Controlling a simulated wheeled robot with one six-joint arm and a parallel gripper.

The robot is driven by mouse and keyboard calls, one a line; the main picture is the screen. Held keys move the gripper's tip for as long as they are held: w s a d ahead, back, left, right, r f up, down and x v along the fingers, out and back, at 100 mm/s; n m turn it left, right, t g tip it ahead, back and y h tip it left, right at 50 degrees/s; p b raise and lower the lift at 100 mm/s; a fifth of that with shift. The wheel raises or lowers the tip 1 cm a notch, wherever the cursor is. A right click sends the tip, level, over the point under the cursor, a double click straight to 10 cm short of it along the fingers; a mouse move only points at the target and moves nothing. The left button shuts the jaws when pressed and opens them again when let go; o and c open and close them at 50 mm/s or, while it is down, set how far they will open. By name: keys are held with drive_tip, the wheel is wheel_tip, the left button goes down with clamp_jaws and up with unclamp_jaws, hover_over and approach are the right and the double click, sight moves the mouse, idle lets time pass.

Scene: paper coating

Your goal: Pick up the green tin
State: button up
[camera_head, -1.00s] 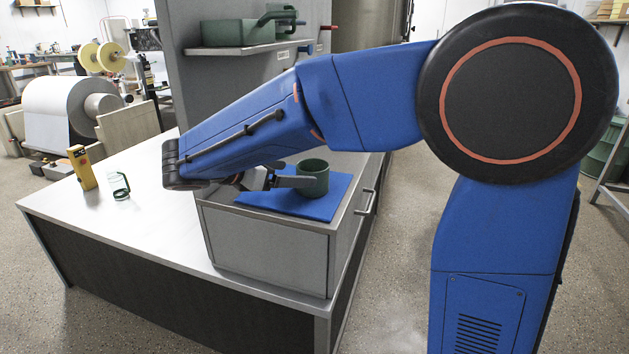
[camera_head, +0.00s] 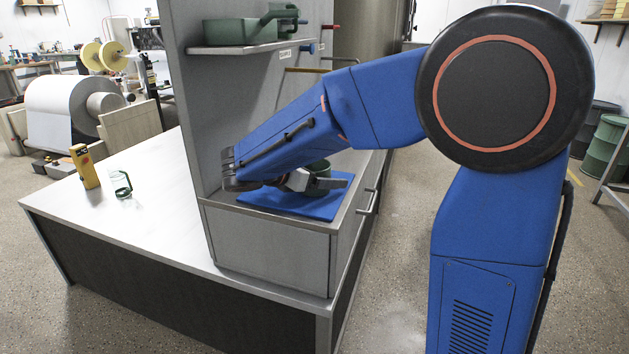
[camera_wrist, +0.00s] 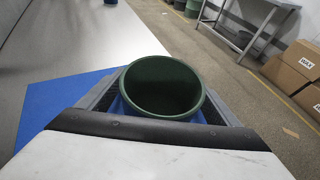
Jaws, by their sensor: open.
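The green tin (camera_head: 317,168) stands upright on a blue mat (camera_head: 262,202) on top of the grey cabinet, partly hidden behind my gripper in the head view. In the wrist view the tin (camera_wrist: 163,87) shows its round open mouth and dark inside. My gripper (camera_head: 325,180) is low at the tin, its fingers (camera_wrist: 165,103) open, one on each side of the tin. I cannot tell whether either finger touches it.
A grey shelf (camera_head: 240,47) with green containers hangs on the panel behind the cabinet. A yellow device (camera_head: 85,166) and a clear glass with a green handle (camera_head: 121,184) stand on the white worktop (camera_head: 150,225) at left, which is otherwise mostly clear.

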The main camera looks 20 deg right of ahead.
drive_tip(key=shift+w+d+f, duration=0.2)
drive_tip(key=shift+d, duration=0.1)
drive_tip(key=c, duration=1.2)
